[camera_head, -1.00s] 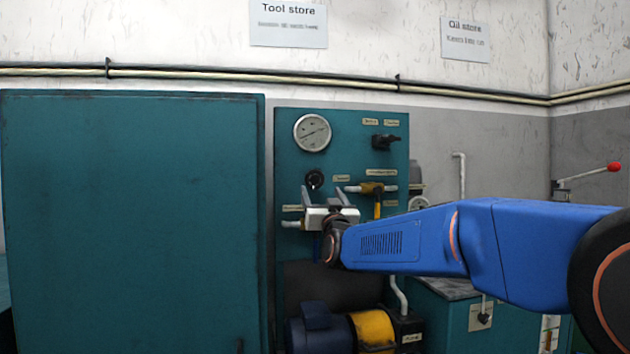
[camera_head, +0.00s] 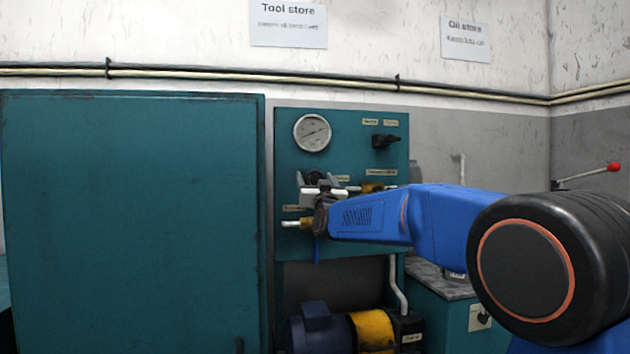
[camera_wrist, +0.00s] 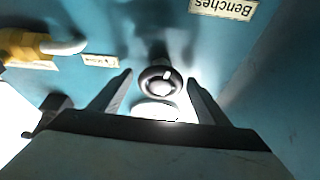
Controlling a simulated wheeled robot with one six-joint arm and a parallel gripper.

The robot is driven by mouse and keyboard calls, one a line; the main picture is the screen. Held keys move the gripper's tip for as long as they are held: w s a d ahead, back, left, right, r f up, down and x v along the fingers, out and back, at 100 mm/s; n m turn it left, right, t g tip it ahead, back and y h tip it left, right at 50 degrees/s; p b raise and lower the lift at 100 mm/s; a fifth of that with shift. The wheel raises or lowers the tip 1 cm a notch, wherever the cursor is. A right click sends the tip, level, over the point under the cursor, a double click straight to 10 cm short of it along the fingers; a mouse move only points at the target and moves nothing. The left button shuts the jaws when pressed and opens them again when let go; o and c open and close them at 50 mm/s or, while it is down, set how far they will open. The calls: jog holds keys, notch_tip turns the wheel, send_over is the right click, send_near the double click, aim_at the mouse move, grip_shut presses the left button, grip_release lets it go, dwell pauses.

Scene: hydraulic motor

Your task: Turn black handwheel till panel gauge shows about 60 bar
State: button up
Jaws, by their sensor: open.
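The black handwheel (camera_wrist: 160,84) shows in the wrist view as a small round black knob with a bright glint, between my two spread fingers. My gripper (camera_wrist: 157,77) is open, one finger on each side of the handwheel, with no clear contact visible. In the head view my gripper (camera_head: 319,178) is in front of the teal panel (camera_head: 345,150), and the handwheel (camera_head: 315,176) is largely hidden behind it. The round panel gauge (camera_head: 312,133) is above the gripper with a white face. Its needle lies diagonally, but its numbers are too small to read.
A black lever switch (camera_head: 384,141) is at the panel's upper right. Yellow-bodied valves (camera_head: 372,187) are right of and below the gripper. A large teal cabinet (camera_head: 130,220) stands left. A motor (camera_head: 325,333) sits below. A red-knobbed lever (camera_head: 613,167) is far right.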

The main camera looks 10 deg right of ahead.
jog(key=shift+c, duration=0.5)
jog(key=c, duration=0.9)
jog(key=shift+c, duration=0.2)
jog(key=shift+m, duration=0.4)
jog(key=m+h, duration=0.3)
jog(key=m, duration=0.2)
jog(key=shift+m+g, duration=0.4)
jog(key=shift+m+g+h, duration=0.6)
jog(key=shift+m+h, duration=0.6)
jog(key=shift+m, duration=1.1)
jog(key=shift+d, duration=0.1)
jog(key=o, duration=1)
